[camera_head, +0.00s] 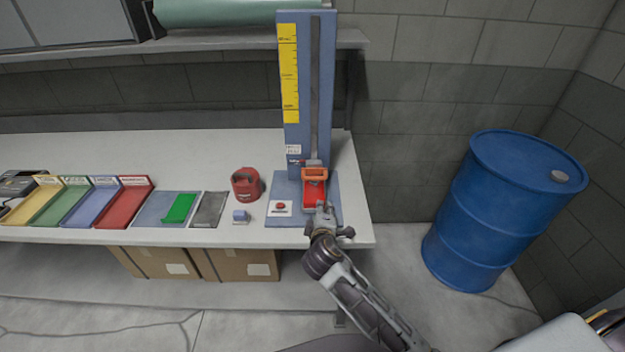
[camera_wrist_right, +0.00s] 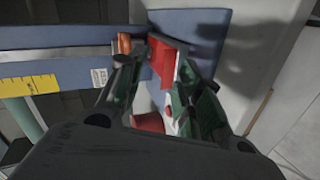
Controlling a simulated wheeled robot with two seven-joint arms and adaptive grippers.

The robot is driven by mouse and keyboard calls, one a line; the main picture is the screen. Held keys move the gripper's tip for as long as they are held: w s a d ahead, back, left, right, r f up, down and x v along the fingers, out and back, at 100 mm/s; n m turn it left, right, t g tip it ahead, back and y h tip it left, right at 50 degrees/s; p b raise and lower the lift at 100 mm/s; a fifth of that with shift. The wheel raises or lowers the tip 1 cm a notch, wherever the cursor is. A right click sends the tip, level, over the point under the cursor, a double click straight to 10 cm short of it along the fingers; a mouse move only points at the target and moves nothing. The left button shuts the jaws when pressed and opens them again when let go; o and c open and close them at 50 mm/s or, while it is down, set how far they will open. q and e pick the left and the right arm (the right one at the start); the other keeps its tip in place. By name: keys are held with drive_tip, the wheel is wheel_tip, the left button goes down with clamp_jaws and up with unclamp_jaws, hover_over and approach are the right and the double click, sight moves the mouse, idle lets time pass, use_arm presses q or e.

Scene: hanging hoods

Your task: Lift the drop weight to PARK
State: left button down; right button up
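The drop tester is an upright blue board (camera_head: 298,140) with a yellow scale (camera_head: 289,75) and a dark vertical rail (camera_head: 315,85). An orange piece (camera_head: 314,174) sits low on the rail, above a red block (camera_head: 313,197); I cannot tell which is the drop weight. No PARK mark is legible. My right gripper (camera_head: 321,208) is at the front of the red block. In the right wrist view, its fingers (camera_wrist_right: 163,66) are spread either side of the red block (camera_wrist_right: 165,58), with the orange piece (camera_wrist_right: 124,44) beside the left fingertip. Contact is unclear. My left gripper is out of view.
A shelf (camera_head: 230,44) runs behind; a blue drum (camera_head: 505,210) stands right.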

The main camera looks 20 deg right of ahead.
sight(313, 179)
drive_tip(key=w+a+r+n+t, duration=0.2)
drive_tip(key=w+r, duration=0.1)
drive_tip(key=shift+w+a+r+n, duration=0.15)
drive_tip(key=shift+w+n, duration=0.1)
drive_tip(key=shift+n, duration=0.15)
drive_tip(key=shift+w, duration=0.15)
drive_tip(key=shift+p+x, duration=0.45)
drive_tip(key=shift+x, duration=6.25)
clamp_jaws()
